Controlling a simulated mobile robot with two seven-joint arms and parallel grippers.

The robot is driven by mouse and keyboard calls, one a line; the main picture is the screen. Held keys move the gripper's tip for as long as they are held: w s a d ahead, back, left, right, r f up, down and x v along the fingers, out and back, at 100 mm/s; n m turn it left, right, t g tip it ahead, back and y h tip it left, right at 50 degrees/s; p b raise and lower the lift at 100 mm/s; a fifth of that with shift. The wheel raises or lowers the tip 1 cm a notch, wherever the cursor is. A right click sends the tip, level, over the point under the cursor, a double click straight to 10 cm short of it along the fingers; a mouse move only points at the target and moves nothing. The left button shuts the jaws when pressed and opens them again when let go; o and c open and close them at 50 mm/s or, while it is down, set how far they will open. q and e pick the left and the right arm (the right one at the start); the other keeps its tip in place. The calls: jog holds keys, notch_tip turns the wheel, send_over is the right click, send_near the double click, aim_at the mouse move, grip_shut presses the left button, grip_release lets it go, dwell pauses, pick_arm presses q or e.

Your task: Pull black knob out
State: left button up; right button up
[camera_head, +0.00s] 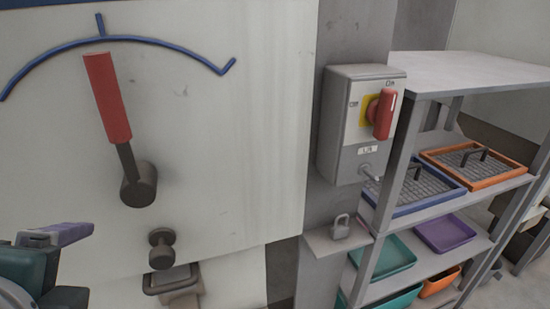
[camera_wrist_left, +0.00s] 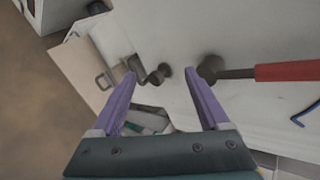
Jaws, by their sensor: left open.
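The black knob (camera_head: 161,249) sticks out low on the white machine panel, below the pivot of a red-handled lever. In the left wrist view the knob (camera_wrist_left: 160,74) appears between my open fingertips, near the top of the gap. My left gripper (camera_head: 68,235) has purple fingers on a teal body. It is at the lower left of the head view, to the left of the knob and apart from it. In the left wrist view the gripper (camera_wrist_left: 160,76) is open and empty. My right gripper is not in view.
The red-handled lever (camera_head: 108,98) stands just above the knob, under a blue arc (camera_head: 150,40). A metal latch (camera_head: 173,284) sits below the knob. To the right are a grey switch box (camera_head: 350,125), a padlock (camera_head: 341,227) and a grey shelf (camera_head: 470,72) with coloured trays.

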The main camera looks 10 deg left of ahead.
aim_at(162, 264)
pick_arm(q)
jog(key=w+d+f+m+t+y+b, duration=0.1)
jog(key=w+d+f+m+t+b, duration=0.15)
jog(key=f+m+b, duration=0.6)
jog(key=w+d+f+m+t+y+b, duration=0.1)
jog(key=w+f+m+t+y+b, duration=0.25)
jog(key=b, duration=0.85)
jog(key=shift+t+h, duration=0.4)
jog(key=shift+h, duration=0.45)
jog(key=x, duration=0.5)
jog(key=f+x, duration=0.1)
jog(key=x, duration=0.2)
jog(key=shift+a, duration=0.55)
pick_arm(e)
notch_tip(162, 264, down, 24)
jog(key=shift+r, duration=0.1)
pick_arm(q)
grip_shut()
